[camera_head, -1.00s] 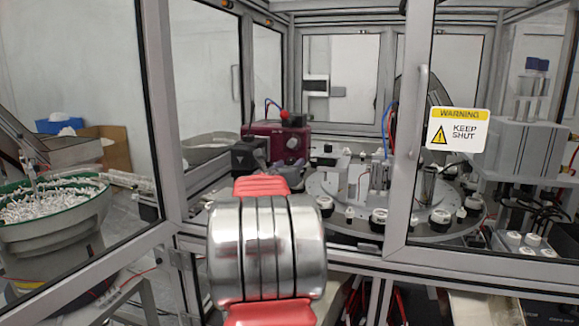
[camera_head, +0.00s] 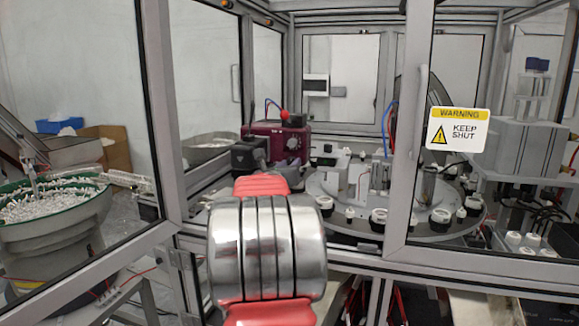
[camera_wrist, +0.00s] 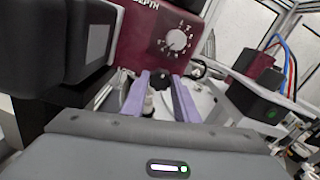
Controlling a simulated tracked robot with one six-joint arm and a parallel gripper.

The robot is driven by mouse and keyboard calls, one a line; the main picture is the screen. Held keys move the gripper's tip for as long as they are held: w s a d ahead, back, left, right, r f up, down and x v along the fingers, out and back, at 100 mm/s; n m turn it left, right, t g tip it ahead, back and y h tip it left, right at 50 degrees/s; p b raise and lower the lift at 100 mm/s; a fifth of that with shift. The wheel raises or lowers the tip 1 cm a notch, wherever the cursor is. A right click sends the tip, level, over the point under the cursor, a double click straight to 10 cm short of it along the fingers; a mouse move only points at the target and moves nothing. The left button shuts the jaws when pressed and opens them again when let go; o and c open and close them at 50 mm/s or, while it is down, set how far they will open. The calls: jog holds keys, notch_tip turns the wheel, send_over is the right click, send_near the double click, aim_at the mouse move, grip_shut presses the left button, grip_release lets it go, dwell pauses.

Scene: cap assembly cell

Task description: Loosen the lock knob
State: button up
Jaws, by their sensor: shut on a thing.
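A maroon unit (camera_wrist: 150,32) with a white dial (camera_wrist: 177,40) marked "DEPTH" fills the top middle of the wrist view. Below the dial, a small dark knob (camera_wrist: 164,73), which looks like the lock knob, sits between the fingertips. My gripper (camera_wrist: 159,79) has two purple fingers and is shut on this knob. How the fingers touch it is too small to tell. In the head view the maroon unit (camera_head: 268,140) stands inside the cell beyond my arm.
A large black block (camera_wrist: 60,50) is close on the left in the wrist view. A rotary table (camera_head: 430,228) with several white-topped parts is right of my arm. The door frame post (camera_head: 405,180) and a warning sign (camera_head: 458,130) stand right. A bowl feeder (camera_head: 50,235) is left.

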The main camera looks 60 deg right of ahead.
jog(key=shift+n, duration=0.3)
jog(key=shift+w+f+n, duration=0.1)
jog(key=shift+f+n, duration=0.05)
jog(key=shift+n, duration=6.2)
jog(key=shift+f+n, duration=0.1)
jog(key=shift+n, duration=6.25)
jog(key=shift+f, duration=0.1)
jog(key=o, duration=0.8)
jog(key=shift+o, duration=1.3)
jog(key=shift+r, duration=0.25)
